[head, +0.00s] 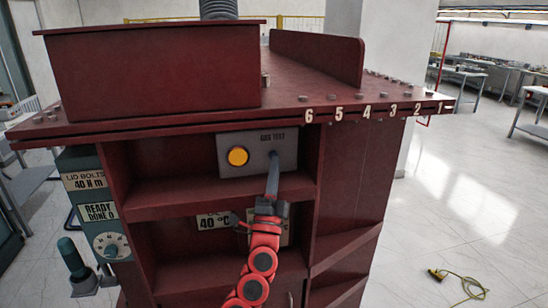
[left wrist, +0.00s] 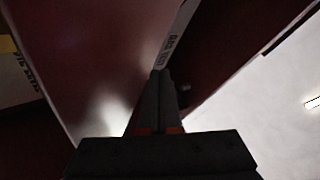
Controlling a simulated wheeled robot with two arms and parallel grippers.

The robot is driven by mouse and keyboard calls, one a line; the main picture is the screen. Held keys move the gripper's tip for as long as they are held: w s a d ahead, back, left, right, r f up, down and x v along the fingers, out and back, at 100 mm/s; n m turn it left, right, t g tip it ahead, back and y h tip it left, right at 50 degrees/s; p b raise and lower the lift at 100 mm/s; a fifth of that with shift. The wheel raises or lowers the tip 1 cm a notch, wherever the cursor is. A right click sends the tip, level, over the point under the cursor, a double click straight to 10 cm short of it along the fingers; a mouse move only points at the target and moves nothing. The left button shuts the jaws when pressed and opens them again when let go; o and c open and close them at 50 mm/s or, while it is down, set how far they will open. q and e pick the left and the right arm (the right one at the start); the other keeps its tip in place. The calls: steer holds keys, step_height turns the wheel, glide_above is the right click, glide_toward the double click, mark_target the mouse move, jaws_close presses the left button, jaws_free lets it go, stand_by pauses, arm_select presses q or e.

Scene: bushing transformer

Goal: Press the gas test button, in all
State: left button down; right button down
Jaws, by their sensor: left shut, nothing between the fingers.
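The grey GAS TEST box (head: 286,143) is mounted on the dark red transformer, under the lid edge. A round yellow button or lamp (head: 238,156) sits on its left half. My left gripper (head: 273,156) is shut and empty, its tips in front of the box's right half, to the right of the yellow round part. The tips hide whatever lies behind them. In the left wrist view the shut fingers (left wrist: 160,76) point at the edge-on GAS TEST box (left wrist: 178,35); I cannot tell whether they touch it. My right gripper is not in view.
A red shelf (head: 165,201) runs below the box, with a 40 °C plate (head: 212,220) under it. A grey-green lid bolts unit (head: 95,210) hangs at the left. The lid edge (head: 380,108), numbered 1 to 6, overhangs above. Floor at right is mostly clear.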

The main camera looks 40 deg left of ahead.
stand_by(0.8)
arm_select(q)
steer(key=shift+w+a+f+b, duration=0.1)
steer(key=shift+w+a+b, duration=0.2)
steer(key=shift+b, duration=0.3)
steer(key=shift+w+a+r+b, duration=0.2)
steer(key=shift+a+b, duration=0.25)
steer(key=shift+b, duration=0.25)
stand_by(1.1)
steer(key=shift+f, duration=0.1)
steer(key=shift+d+f, duration=0.1)
steer(key=shift+s+d+f, duration=0.25)
steer(key=shift+s+d, duration=0.05)
steer(key=shift+s, duration=0.05)
steer(key=shift+d, duration=0.1)
